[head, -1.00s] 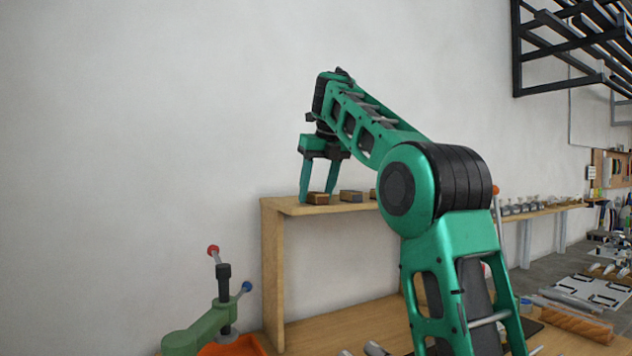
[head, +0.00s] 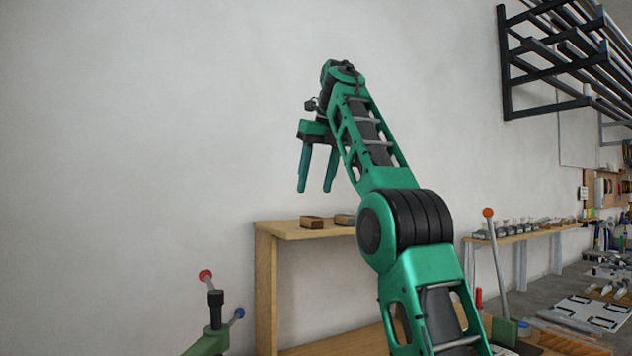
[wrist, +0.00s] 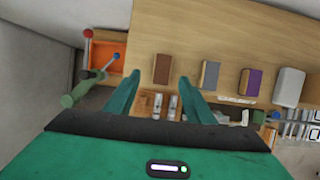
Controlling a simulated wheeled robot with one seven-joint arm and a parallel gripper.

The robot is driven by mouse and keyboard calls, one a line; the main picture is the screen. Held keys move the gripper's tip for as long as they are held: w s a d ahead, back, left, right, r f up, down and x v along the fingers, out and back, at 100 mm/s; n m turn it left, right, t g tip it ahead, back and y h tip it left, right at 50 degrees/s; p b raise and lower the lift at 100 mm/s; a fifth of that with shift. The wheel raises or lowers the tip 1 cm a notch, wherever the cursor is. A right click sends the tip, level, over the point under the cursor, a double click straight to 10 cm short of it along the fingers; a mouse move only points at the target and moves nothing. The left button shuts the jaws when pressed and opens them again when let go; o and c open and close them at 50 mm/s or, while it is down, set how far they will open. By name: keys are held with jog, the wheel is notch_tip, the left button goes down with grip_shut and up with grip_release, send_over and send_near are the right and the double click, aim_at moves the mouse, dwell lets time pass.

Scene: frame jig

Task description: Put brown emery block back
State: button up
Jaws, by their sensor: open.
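The brown emery block (head: 312,222) lies on the wooden shelf (head: 275,231), near its left end. In the wrist view the brown block (wrist: 162,69) lies flat on the shelf board, beyond and between my fingertips. My gripper (head: 316,190) is open and empty, above the shelf and clear of the block. Its two green fingers also show in the wrist view (wrist: 160,80), spread apart. A grey-topped block (head: 344,219) lies to the right of the brown one, partly hidden by my arm in the head view.
In the wrist view a grey block (wrist: 210,75), a purple block (wrist: 251,82) and a pale larger block (wrist: 288,87) lie in a row rightward. A green clamp (head: 213,335) with red and blue knobs stands left of the shelf, beside an orange tray (wrist: 108,55).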

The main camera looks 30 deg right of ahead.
jog(key=shift+s+d+r, duration=0.3)
jog(key=shift+s+r, duration=0.1)
jog(key=shift+r, duration=0.25)
dwell(0.3)
